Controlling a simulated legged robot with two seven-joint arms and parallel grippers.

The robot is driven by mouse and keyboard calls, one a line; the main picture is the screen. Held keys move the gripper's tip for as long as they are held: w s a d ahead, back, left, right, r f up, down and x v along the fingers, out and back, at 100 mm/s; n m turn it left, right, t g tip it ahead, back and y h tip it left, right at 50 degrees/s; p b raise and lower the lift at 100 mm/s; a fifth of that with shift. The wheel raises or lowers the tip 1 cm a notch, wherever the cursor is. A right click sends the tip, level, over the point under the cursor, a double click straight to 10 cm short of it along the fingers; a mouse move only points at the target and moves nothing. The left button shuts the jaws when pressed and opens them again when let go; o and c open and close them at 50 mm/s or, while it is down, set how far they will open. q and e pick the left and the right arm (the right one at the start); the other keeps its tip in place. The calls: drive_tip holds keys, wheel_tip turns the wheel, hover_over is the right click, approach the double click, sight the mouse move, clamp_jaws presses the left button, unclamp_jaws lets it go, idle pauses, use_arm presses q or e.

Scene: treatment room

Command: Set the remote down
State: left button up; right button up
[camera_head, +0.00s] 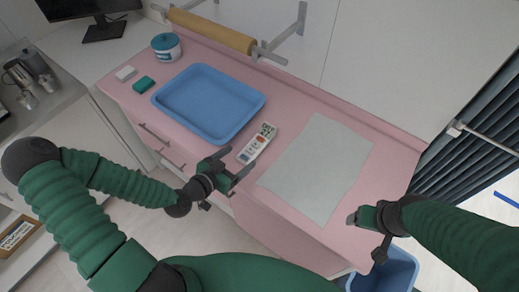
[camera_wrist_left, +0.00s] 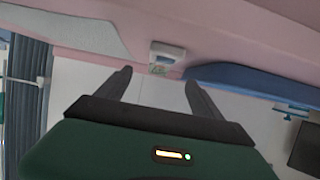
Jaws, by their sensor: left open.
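The remote (camera_head: 258,143), white with coloured buttons, lies on the pink counter (camera_head: 292,122) between the blue tray and the pale cloth. It also shows in the left wrist view (camera_wrist_left: 167,54), beyond the fingertips. My left gripper (camera_head: 238,171) is open and empty at the counter's front edge, just short of the remote's near end and apart from it. Its two spread fingers (camera_wrist_left: 158,84) show in the left wrist view with nothing between them. My right gripper (camera_head: 352,219) is at the right, by the counter's front corner; its jaw opening is not clear.
The blue tray (camera_head: 165,98) sits left of the remote, and the pale cloth (camera_head: 318,165) lies flat to its right. A teal-lidded tub (camera_head: 166,47), a green block (camera_head: 144,84) and a white block (camera_head: 125,73) stand at the left. A blue bin (camera_head: 385,273) is below the right gripper.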

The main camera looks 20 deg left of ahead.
sight(254, 146)
use_arm(q)
drive_tip(key=x, duration=0.5)
drive_tip(key=shift+w, duration=0.1)
drive_tip(key=x, duration=0.5)
drive_tip(key=shift+w+f+p, duration=0.25)
drive_tip(key=shift+w+p, duration=0.1)
drive_tip(key=shift+p, duration=0.05)
drive_tip(key=c, duration=1.6)
